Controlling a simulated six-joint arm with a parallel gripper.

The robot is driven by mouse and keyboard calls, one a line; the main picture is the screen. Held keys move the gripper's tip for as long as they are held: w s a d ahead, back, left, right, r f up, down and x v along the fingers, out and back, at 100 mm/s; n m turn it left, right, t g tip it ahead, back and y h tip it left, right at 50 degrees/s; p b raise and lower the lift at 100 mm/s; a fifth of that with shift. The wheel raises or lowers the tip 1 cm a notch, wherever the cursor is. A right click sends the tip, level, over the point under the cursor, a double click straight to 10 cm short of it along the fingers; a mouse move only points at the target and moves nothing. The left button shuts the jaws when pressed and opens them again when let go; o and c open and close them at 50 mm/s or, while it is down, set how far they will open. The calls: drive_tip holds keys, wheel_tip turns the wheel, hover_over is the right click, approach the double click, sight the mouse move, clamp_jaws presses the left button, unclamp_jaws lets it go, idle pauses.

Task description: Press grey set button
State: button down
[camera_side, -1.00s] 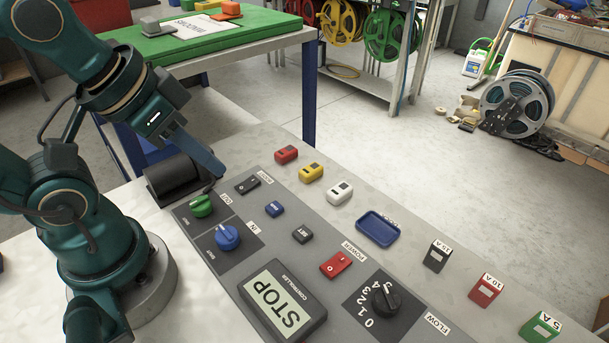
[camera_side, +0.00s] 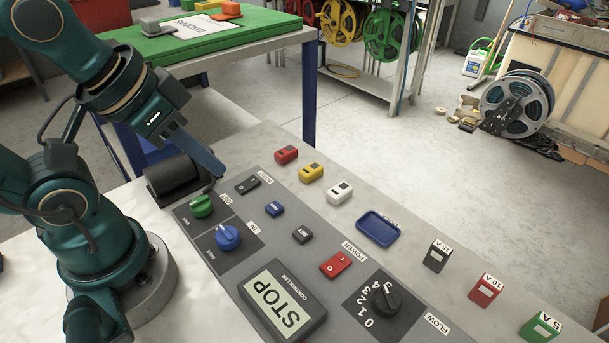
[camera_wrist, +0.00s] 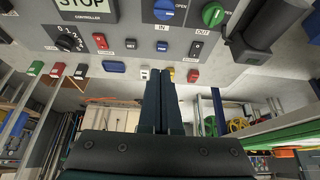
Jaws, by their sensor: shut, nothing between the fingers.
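The grey set button (camera_side: 302,235) is a small dark grey block on the grey panel (camera_side: 225,283), between the blue button (camera_side: 274,209) and the red power switch (camera_side: 336,264). In the wrist view the set button (camera_wrist: 130,44) shows near the top, left of the blue button (camera_wrist: 163,48). My gripper (camera_side: 219,172) is shut and empty, up and left of the set button in the side view and apart from it. In the wrist view my gripper (camera_wrist: 161,72) points up toward the panel, with its tips below and right of the set button.
A controller (camera_side: 282,302) reads STOP. Red, yellow and white (camera_side: 339,193) blocks and a blue tray (camera_side: 378,229) lie beyond.

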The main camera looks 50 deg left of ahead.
idle(0.3)
drive_tip(key=w+a+m+t+y, duration=0.15)
drive_tip(key=w+m, duration=0.25)
drive_tip(key=m, duration=1.2)
drive_tip(key=w+m+t+y, duration=0.1)
drive_tip(key=w+m+y, duration=0.15)
drive_tip(key=m, duration=1.35)
drive_tip(key=w+d+f+m+t+h, duration=0.1)
drive_tip(key=w+d+f+m+h, duration=0.1)
drive_tip(key=d+m, duration=0.6)
drive_tip(key=f+m+h, duration=0.1)
drive_tip(key=m, duration=0.3)
drive_tip(key=shift+d, duration=0.2)
drive_tip(key=shift+f, duration=0.15)
